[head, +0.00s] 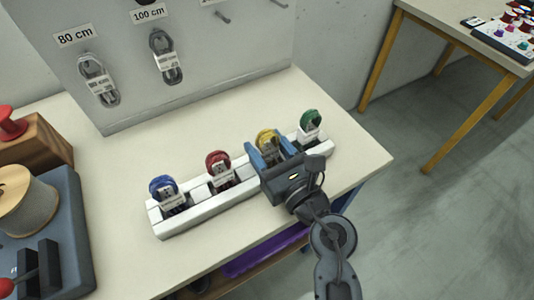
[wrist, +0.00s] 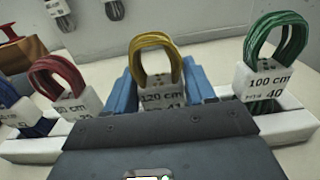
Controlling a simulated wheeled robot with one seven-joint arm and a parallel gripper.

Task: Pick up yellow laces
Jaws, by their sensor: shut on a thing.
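The yellow laces (head: 266,139) are a looped bundle with a white paper band, standing in the white rack (head: 165,229) on the table. In the wrist view the yellow laces (wrist: 157,50) rise between my blue fingers, and their band reads 120 cm. My gripper (head: 268,153) is shut on the yellow laces, one finger on each side of the band. In the wrist view my gripper (wrist: 160,92) hides the lower part of the band, so I cannot tell whether the bundle is clear of its slot.
Red laces (head: 219,162) and blue laces (head: 164,188) stand left in the rack; green laces (head: 310,120) stand close on the right. Behind is a grey panel (head: 190,75) with hanging grey laces (head: 165,57). A spool (head: 28,205) is at left.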

